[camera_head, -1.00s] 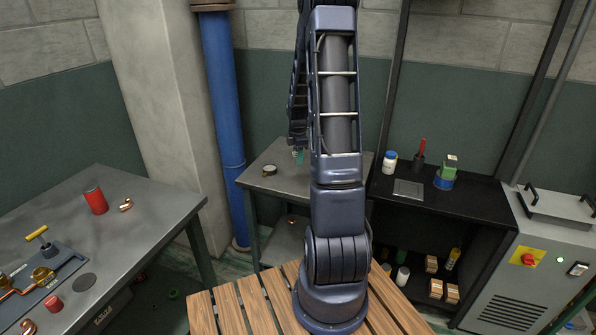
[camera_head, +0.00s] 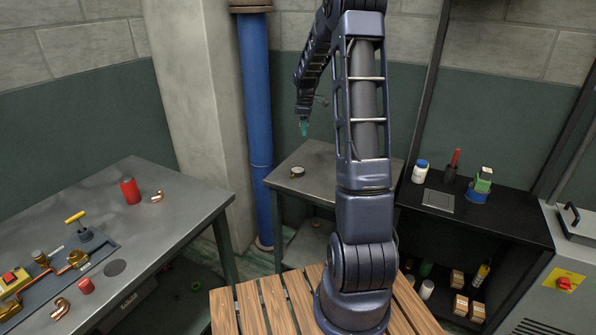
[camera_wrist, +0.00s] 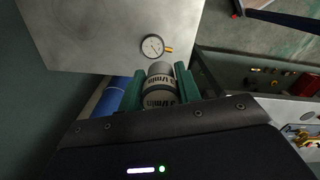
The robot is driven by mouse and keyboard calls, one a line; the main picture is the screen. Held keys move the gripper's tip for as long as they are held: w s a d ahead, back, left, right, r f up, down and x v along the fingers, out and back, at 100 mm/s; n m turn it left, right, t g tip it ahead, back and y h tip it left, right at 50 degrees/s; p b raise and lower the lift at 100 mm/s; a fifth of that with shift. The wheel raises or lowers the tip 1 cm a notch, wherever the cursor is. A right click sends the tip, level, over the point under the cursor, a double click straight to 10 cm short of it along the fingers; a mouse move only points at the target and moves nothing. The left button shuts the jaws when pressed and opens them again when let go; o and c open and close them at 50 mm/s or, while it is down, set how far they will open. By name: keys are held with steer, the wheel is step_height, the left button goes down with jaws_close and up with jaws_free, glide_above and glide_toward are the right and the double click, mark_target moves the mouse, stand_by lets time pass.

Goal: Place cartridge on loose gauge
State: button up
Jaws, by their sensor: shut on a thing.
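The loose gauge (camera_head: 297,172), a small round dial with a white face and a brass stem, lies on the small grey table in the middle. In the wrist view the gauge (camera_wrist: 152,47) lies face up, just beyond the cartridge's end in the picture. My gripper (camera_head: 304,127) is above the table, over the gauge in the head view and apart from it. In the wrist view its green fingers (camera_wrist: 160,92) are shut on the cartridge (camera_wrist: 159,90), a grey and white cylinder with dark printed lettering. In the head view I cannot make out the cartridge.
The small grey table (camera_head: 335,160) is otherwise bare. A blue pipe (camera_head: 257,110) and a concrete pillar stand beside it. The left bench (camera_head: 185,210) holds a red can (camera_head: 130,191) and copper fittings. A black shelf (camera_head: 510,228) at right holds bottles and a green-and-blue item.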

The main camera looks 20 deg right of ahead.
mark_target(297, 170)
steer(key=shift+m, duration=0.6)
steer(key=w+f, duration=0.1)
steer(key=f, duration=0.5)
steer(key=w+a+f, duration=0.1)
steer(key=f, duration=0.6)
steer(key=w+a+f, duration=0.1)
steer(key=f, duration=0.5)
steer(key=shift+a+f, duration=0.2)
steer(key=o, duration=1)
steer(key=shift+f, duration=0.1)
